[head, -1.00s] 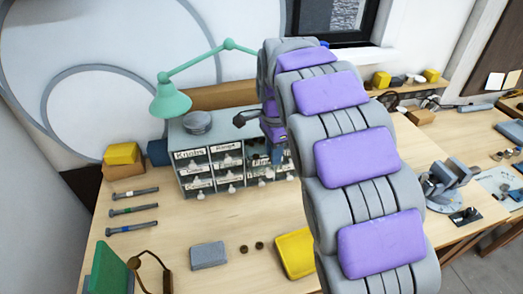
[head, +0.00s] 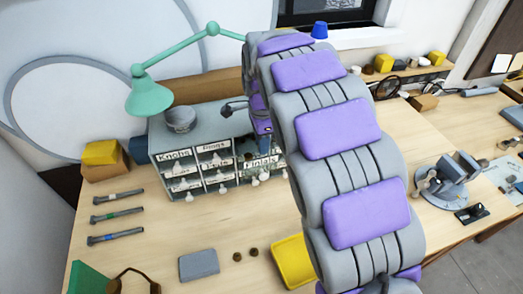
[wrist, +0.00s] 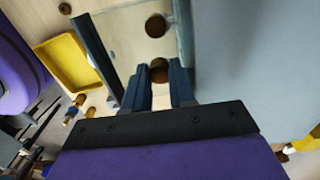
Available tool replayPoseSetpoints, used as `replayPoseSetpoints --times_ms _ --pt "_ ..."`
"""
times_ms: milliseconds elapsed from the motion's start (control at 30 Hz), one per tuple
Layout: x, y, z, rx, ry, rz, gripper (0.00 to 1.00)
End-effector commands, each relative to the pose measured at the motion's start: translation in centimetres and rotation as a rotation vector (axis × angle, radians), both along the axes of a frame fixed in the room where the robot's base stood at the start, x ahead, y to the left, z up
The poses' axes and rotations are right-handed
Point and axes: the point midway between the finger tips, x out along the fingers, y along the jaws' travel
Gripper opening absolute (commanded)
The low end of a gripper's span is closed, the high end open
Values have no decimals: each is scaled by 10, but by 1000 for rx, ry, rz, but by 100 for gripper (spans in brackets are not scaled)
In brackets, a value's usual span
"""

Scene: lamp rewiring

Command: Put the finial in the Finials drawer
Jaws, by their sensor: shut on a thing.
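My gripper (wrist: 161,88) is shut on a brown round finial (wrist: 159,70) in the wrist view. A second brown round piece (wrist: 155,25) shows beyond it, between a dark upright edge and a grey edge. In the head view the drawer labelled Finials (head: 260,163) is at the right of the small grey drawer cabinet (head: 195,130). My arm hides part of that side. My gripper is mostly hidden there, close to the cabinet's right front. I cannot tell whether the held finial is inside the drawer or above it.
A green lamp (head: 150,96) leans over the cabinet, and a grey bowl (head: 180,119) stands on top. A yellow tray (head: 291,262), a grey block (head: 199,265) and two small brown pieces (head: 245,255) lie in front.

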Motion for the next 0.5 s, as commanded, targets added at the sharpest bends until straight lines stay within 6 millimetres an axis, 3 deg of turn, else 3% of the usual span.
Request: replayPoseSetpoints --times_ms 233,500 --pt "-1 -1 -34 -1 4 0 0" --pt "-1 0 -35 -1 2 0 0"
